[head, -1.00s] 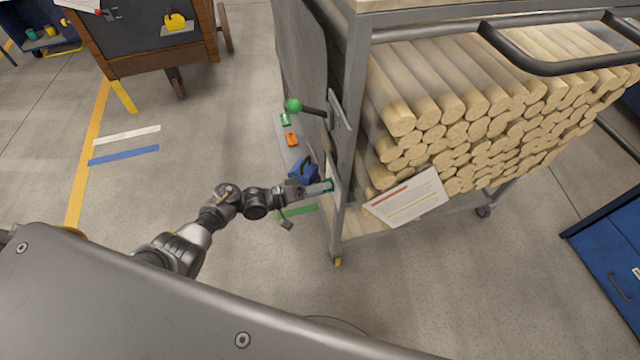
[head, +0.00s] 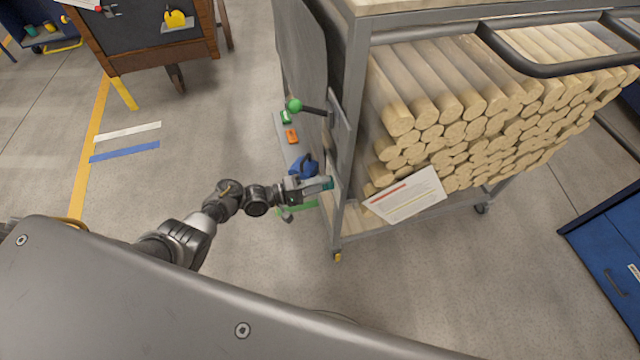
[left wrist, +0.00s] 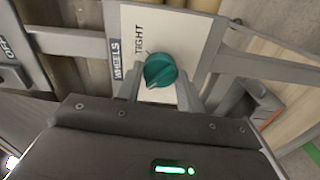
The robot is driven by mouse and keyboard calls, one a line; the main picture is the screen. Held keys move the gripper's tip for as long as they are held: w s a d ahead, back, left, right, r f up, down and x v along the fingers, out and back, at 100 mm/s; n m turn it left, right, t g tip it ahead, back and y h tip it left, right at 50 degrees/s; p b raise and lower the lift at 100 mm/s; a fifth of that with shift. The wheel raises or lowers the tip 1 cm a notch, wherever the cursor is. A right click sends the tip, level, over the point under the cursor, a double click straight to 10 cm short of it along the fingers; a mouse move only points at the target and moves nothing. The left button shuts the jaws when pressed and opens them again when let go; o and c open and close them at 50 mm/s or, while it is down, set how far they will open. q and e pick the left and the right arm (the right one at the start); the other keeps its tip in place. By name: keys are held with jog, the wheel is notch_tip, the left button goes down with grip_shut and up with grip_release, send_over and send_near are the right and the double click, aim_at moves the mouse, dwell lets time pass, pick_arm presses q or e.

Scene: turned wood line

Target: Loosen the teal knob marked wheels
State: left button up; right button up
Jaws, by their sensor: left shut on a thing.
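The teal knob (left wrist: 160,70) sits on a pale plate (left wrist: 188,28) lettered WHEELS and TIGHT, in the left wrist view. In the head view a bit of the teal knob (head: 329,183) shows at the side of the grey cart's near post (head: 345,150). My left gripper (left wrist: 161,88) is shut on the knob, one finger on either side. It also shows in the head view (head: 322,185), reaching in from the left. The knob's ridge points toward the lower left, away from the word TIGHT. My right gripper is not in view.
The cart holds stacked wooden rods (head: 455,110) and a white paper sheet (head: 404,195). A green-balled lever (head: 294,105) sticks out above my gripper. Green, orange and blue items (head: 303,166) lie beside the cart.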

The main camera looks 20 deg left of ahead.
pick_arm(q)
jog(key=o, duration=1)
jog(key=v, duration=1)
jog(key=shift+s+a, duration=0.2)
jog(key=shift+a, duration=0.15)
